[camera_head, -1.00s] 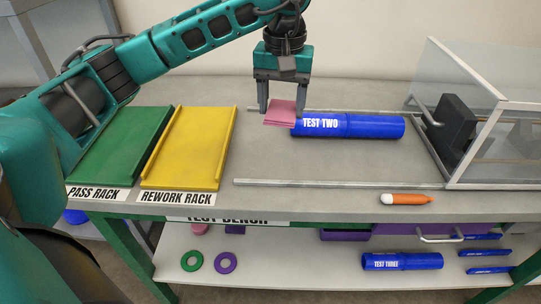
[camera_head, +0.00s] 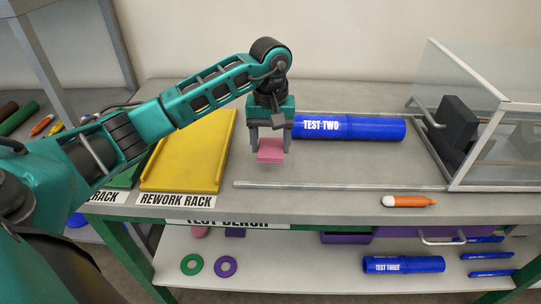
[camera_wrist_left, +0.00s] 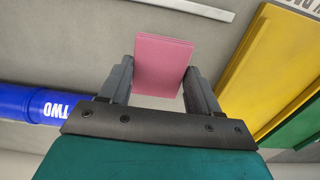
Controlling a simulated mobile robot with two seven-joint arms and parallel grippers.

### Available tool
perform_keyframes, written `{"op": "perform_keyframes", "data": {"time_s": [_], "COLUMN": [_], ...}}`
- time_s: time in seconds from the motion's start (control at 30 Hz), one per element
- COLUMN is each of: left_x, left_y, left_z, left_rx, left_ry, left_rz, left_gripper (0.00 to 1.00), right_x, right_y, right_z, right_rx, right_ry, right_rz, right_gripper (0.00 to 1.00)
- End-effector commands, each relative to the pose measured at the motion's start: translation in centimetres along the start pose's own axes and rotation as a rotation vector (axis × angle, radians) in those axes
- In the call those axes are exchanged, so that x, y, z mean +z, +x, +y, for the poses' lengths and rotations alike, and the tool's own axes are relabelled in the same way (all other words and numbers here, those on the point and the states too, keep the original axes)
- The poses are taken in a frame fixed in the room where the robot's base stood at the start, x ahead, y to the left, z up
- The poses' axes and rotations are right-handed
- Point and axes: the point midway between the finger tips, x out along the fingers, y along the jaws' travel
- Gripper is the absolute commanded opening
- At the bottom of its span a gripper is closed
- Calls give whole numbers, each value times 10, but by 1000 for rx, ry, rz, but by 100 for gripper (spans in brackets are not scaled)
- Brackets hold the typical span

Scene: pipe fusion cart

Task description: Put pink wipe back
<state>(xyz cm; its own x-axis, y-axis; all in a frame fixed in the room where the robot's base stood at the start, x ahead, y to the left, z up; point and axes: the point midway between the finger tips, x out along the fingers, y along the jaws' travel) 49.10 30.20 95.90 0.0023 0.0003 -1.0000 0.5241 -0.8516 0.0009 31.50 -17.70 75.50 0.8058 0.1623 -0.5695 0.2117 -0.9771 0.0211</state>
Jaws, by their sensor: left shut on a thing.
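The pink wipe (camera_head: 270,151) is a folded pink block held between the fingers of my left gripper (camera_head: 269,148), above the grey bench top. In the left wrist view the pink wipe (camera_wrist_left: 162,66) sits between both fingers of my left gripper (camera_wrist_left: 158,82). The left gripper is shut on it, just left of the blue TEST TWO pipe (camera_head: 350,127). The height of the wipe over the bench is hard to tell. My right gripper is not in view.
The yellow rework rack (camera_head: 190,152) is left of the gripper. A clear-walled box (camera_head: 490,125) stands at right. The lower shelf (camera_head: 300,272) holds rings, a pipe and pens.

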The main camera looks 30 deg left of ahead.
Motion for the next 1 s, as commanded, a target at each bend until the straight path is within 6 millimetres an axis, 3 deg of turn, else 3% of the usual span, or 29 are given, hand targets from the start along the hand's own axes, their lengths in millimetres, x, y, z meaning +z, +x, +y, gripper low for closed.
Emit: {"op": "perform_keyframes", "data": {"time_s": [0.33, 0.73, 0.77, 1.0], "left_x": [1, 0, 0, 0], "left_y": [41, 49, 48, 47], "left_z": [0, 0, 0, 0], "left_rx": [0, -1, 0, 0], "left_ry": [0, 0, 0, 0], "left_rz": [-3, 0, 0, 0], "left_gripper": [34, 34, 64, 87], "right_x": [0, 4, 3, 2], "right_y": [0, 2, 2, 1], "right_z": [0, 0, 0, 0], "right_rx": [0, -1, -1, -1], "right_ry": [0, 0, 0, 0], "right_rz": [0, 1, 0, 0], "right_gripper": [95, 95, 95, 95]}}
